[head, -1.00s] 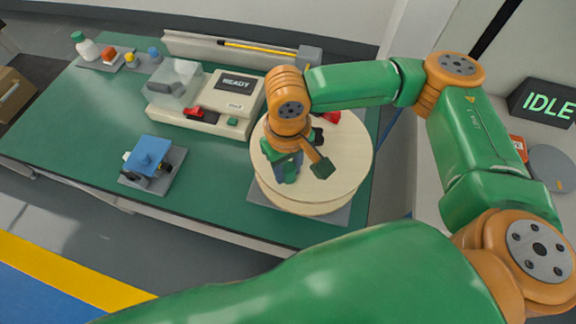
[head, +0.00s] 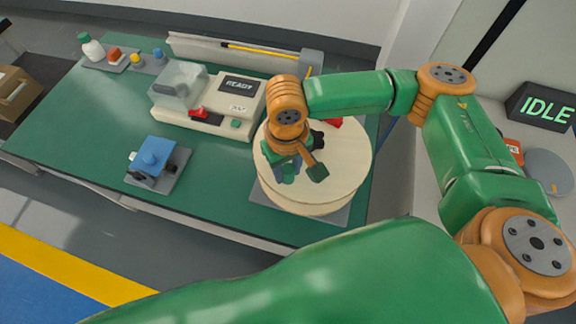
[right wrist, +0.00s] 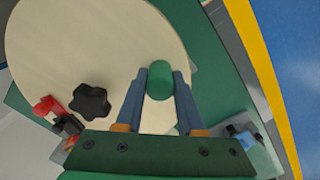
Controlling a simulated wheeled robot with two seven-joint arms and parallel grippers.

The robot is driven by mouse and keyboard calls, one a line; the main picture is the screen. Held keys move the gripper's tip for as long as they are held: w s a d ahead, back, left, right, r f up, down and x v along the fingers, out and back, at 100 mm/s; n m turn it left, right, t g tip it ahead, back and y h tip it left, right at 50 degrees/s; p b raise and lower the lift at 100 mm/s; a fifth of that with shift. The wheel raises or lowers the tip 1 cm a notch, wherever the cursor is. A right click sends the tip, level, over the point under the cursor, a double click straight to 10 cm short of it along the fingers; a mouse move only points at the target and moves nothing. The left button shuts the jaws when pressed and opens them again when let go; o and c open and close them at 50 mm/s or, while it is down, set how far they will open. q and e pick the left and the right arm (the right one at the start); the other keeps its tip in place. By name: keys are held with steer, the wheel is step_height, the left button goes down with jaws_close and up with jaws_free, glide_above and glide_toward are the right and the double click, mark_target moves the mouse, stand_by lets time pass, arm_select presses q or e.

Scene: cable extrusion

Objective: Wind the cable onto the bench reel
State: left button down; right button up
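The bench reel (head: 345,165), a broad pale disc, lies flat on a grey base at the right end of the green bench. An upright green handle (head: 287,173) stands on its near left part. My right gripper (right wrist: 161,78) is over the reel, its two blue-grey fingers close on both sides of the handle (right wrist: 160,82), apparently touching it. No cable can be made out. My left gripper is out of view.
A cream machine (head: 222,112) reading READY, with a clear cover and red lever, stands behind left. A blue-topped fixture (head: 153,157) is at the front left. A small tray (head: 112,63) holds parts at the far left. An IDLE sign (head: 545,105) stands at right.

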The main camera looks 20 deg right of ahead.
steer(key=o, duration=0.4)
